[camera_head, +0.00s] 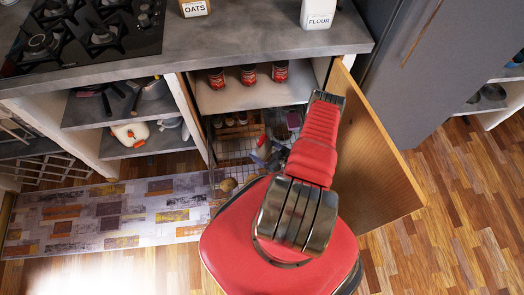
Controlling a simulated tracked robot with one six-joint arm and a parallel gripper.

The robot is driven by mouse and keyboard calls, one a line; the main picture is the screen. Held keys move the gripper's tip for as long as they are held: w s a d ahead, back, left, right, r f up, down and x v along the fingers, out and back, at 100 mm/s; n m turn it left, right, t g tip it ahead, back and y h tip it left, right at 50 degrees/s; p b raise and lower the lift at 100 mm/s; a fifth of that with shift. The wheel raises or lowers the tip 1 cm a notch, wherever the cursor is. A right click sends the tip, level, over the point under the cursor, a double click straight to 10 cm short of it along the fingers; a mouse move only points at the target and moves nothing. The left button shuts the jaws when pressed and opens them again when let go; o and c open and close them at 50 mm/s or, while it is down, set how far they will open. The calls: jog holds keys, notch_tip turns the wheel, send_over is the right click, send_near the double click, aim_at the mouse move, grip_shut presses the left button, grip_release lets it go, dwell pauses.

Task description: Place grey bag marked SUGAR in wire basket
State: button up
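The wire basket (232,157) is pulled out low in the open cupboard beneath the counter. Several small items show in or behind it, too small to name. My red arm reaches forward over my red body to the basket. My gripper (265,150) is at its far end, over or inside the basket, small and partly hidden by the arm. I cannot tell whether its fingers are open or hold anything. I see no grey bag marked SUGAR; it may be hidden behind my arm or out of view.
White bags marked OATS (194,8) and FLOUR (318,13) stand on the grey counter (225,45). Red cans (248,75) stand on the shelf above the basket. The open wooden door (375,150) borders my arm's right side. A patchwork rug (110,215) lies at left.

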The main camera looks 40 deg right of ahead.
aim_at(267, 153)
jog(key=shift+f, duration=0.4)
jog(key=shift+f, duration=0.1)
jog(key=o, duration=1.5)
jog(key=shift+s+d+r, duration=0.1)
jog(key=shift+s+r, duration=0.15)
jog(key=shift+s, duration=0.2)
jog(key=shift+v, duration=3.25)
jog(key=shift+r, duration=0.1)
